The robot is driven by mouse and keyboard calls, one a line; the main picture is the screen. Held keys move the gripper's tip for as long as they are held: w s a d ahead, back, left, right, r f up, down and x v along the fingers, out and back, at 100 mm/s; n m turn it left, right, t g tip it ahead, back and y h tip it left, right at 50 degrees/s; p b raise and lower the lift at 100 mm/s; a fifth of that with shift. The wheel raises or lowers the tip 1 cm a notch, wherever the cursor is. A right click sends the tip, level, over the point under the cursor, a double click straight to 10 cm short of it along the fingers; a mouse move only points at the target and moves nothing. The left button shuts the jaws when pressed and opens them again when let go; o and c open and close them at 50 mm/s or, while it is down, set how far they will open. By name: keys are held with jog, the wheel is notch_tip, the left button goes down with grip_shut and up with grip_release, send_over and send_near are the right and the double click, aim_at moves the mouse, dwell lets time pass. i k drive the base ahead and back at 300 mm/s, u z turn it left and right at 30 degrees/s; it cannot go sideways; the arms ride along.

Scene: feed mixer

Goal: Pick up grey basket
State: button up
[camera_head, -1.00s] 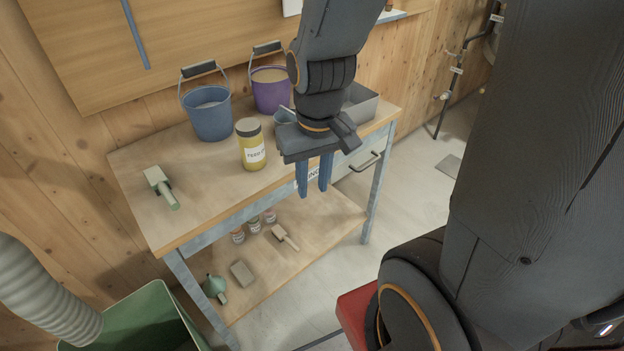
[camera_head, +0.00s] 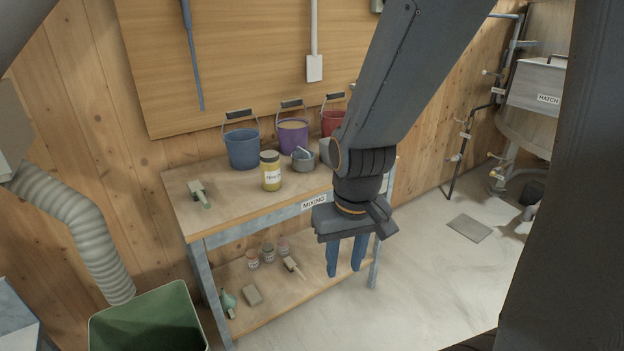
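No grey basket shows clearly now. The right end of the mixing table (camera_head: 235,212), where a grey open box showed earlier, is covered by my arm. My gripper (camera_head: 346,270) points down in front of the table's right part, its two blue fingers apart with a gap and nothing between them.
Blue (camera_head: 242,150), purple (camera_head: 293,136) and red (camera_head: 332,122) buckets stand along the table's back. A green bin (camera_head: 148,322) stands lower left. Floor at right is mostly clear.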

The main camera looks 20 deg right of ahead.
aim_at(303, 161)
jog(key=u, duration=0.25)
jog(key=k, duration=0.2)
jog(key=z, duration=0.85)
jog(key=i, duration=1.35)
jog(key=u, duration=1.15)
jog(key=i, duration=0.7)
